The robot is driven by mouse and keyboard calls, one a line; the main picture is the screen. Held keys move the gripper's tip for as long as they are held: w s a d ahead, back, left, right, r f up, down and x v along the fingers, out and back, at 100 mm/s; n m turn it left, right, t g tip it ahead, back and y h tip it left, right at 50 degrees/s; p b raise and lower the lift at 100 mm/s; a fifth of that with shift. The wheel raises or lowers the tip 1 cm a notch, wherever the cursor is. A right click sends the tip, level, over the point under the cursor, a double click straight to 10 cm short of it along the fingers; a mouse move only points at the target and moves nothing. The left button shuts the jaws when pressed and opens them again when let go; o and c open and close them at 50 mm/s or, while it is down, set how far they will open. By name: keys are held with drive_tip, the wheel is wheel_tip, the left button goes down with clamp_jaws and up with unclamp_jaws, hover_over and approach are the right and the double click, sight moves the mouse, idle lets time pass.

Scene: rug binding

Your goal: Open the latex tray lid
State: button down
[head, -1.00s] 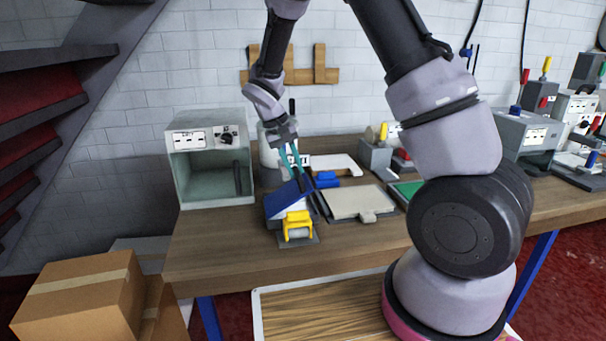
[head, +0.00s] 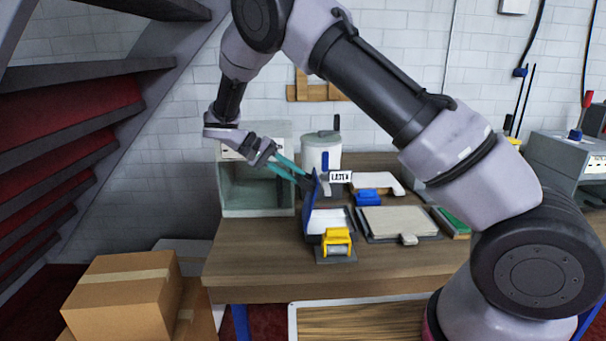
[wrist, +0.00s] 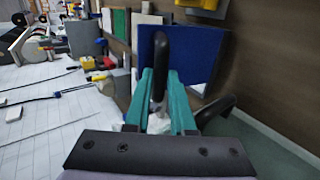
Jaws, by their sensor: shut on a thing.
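The latex tray (head: 327,222) sits near the left front of the bench, with a pale inside showing. Its blue lid (head: 313,207) stands raised, close to upright, along the tray's left side. My gripper (head: 302,180) reaches in from the upper left with its teal fingers at the lid's top. In the wrist view the fingers (wrist: 159,88) are closed around a dark handle (wrist: 160,50) on the lid's blue face (wrist: 186,52). The exact contact at the fingertips is partly hidden by the handle and fingers.
A yellow roller piece (head: 337,238) stands at the tray's front. An open grey-green cabinet (head: 232,190) is behind my gripper. A white pot (head: 321,152), LATEX sign (head: 341,176), blue block (head: 368,198) and flat beige board (head: 398,222) are nearby. Cardboard boxes (head: 122,298) stand left of the bench.

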drive_tip(key=shift+s+a+f, duration=0.15)
drive_tip(key=shift+a+f, duration=0.4)
drive_tip(key=c, duration=0.8)
unclamp_jaws()
drive_tip(key=shift+o, duration=0.2)
drive_tip(key=shift+r, duration=0.1)
drive_tip(key=v, duration=1)
drive_tip(key=shift+a+r, duration=0.2)
drive_tip(key=shift+a, duration=0.1)
